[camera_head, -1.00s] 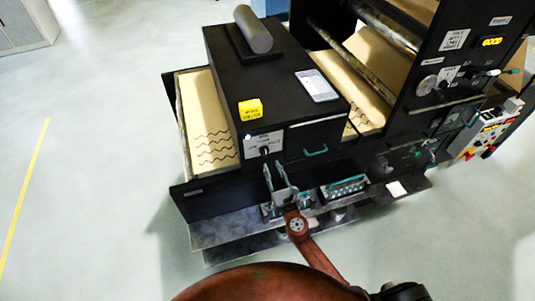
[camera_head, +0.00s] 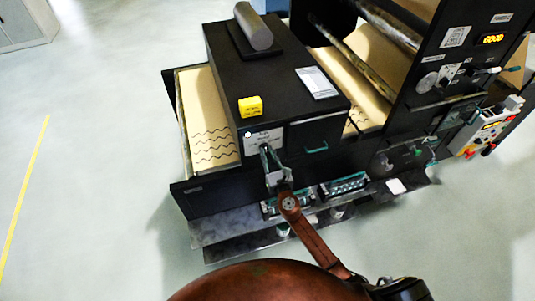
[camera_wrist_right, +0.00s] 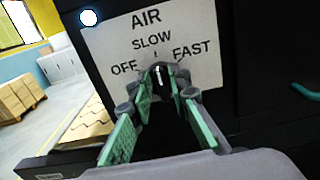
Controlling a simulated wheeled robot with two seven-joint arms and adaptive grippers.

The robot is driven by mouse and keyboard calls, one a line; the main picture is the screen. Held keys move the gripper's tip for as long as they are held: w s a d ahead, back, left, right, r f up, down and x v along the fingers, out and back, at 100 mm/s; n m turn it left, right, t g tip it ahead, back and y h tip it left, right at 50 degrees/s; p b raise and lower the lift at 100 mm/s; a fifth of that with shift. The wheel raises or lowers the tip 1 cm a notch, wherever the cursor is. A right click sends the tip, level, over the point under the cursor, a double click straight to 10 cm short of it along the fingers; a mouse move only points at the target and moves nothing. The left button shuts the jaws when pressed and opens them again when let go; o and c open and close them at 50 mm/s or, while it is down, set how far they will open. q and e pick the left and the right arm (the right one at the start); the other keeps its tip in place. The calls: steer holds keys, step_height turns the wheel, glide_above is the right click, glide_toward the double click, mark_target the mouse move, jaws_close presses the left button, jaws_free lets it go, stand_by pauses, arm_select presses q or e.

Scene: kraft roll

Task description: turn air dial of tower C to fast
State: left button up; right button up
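The air dial (camera_wrist_right: 160,78) is a small dark knob on a white plate (camera_wrist_right: 110,50) marked AIR, OFF, SLOW and FAST. A light line on the knob points roughly up, towards SLOW, though the fingers partly hide the knob. The plate also shows in the head view (camera_head: 262,139), on the front of the black dryer box (camera_head: 275,85). My right gripper (camera_wrist_right: 161,90) is open, its green-padded fingers on either side of the dial. I cannot tell whether they touch it. In the head view my right gripper (camera_head: 269,156) reaches up to the plate. My left gripper is out of view.
A yellow block (camera_head: 250,106), a pale phone-like slab (camera_head: 317,83) and a grey roller (camera_head: 253,27) are on top of the box. A green drawer handle (camera_head: 316,147) is right of the dial. A metal step (camera_head: 240,232) lies below.

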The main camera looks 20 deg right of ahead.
jaws_close()
steer(key=shift+m, duration=0.3)
steer(key=m, duration=0.1)
steer(key=m+b, duration=0.1)
steer(key=m, duration=0.1)
steer(key=m+b, duration=0.1)
steer(key=shift+d+f, duration=0.15)
steer(key=shift+d, duration=0.1)
steer(key=shift+d+f+m+b, duration=0.15)
steer(key=shift+m+b, duration=0.5)
steer(key=shift+m, duration=1.2)
steer(key=shift+d+f+m+b, duration=0.1)
steer(key=shift+m+b, duration=0.5)
steer(key=shift+m, duration=1.25)
steer(key=shift+o, duration=1.8)
jaws_free()
steer(key=shift+r, duration=0.1)
